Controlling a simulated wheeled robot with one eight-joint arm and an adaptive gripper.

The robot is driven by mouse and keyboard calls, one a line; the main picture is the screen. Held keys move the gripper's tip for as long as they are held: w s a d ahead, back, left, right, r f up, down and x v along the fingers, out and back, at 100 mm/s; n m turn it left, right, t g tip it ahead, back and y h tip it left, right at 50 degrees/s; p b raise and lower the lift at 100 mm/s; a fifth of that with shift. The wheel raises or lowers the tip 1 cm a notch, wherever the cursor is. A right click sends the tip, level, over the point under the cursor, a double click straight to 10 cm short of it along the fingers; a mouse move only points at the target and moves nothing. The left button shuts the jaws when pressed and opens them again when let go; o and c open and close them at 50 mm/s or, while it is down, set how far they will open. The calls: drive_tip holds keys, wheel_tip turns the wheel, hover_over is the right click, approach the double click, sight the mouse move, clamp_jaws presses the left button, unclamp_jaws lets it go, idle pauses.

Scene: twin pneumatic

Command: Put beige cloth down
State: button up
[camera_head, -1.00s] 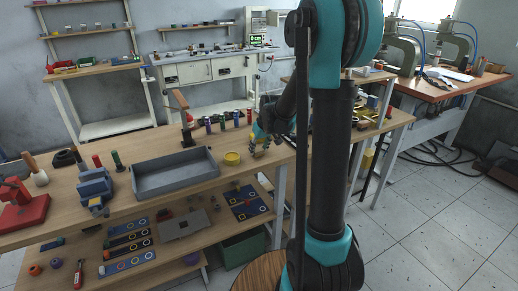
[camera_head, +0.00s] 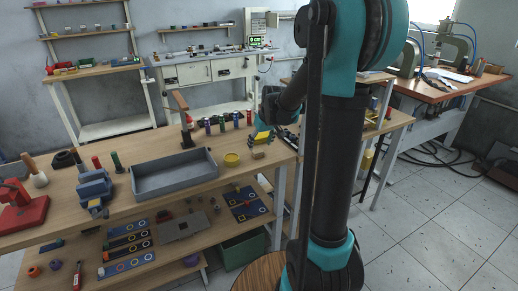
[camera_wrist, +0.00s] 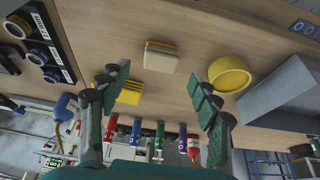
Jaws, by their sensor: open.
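The beige cloth (camera_wrist: 161,57) is a small folded stack lying on the wooden bench top, in the upper middle of the wrist view. It shows small in the head view (camera_head: 257,154), just below my gripper (camera_head: 264,133). In the wrist view my gripper (camera_wrist: 157,76) is open, with one green finger to each side and nothing between them. The cloth lies beyond the fingertips, apart from them. A yellow folded piece (camera_wrist: 131,92) lies beside the cloth, partly hidden by the left finger.
A round yellow container (camera_wrist: 229,74) and a grey tray (camera_head: 174,172) stand nearby. Several coloured cylinders (camera_wrist: 160,135) stand in a row along the bench's back. A dark holder with round items (camera_wrist: 42,45) is at the wrist view's left. Bare wood surrounds the cloth.

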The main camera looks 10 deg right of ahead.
drive_tip(key=a+v, duration=0.1)
drive_tip(key=v, duration=0.6)
drive_tip(key=s+d+f+m, duration=0.1)
drive_tip(key=s+f, duration=0.3)
drive_tip(key=s, duration=0.4)
drive_tip(key=s+d+f+m+h, duration=0.1)
drive_tip(key=s+f, duration=0.4)
drive_tip(key=s, duration=0.4)
drive_tip(key=s+d+f+m, duration=0.1)
drive_tip(key=s+f, duration=0.4)
drive_tip(key=s, duration=0.3)
drive_tip(key=shift+s+d+m, duration=0.3)
drive_tip(key=shift+s, duration=0.05)
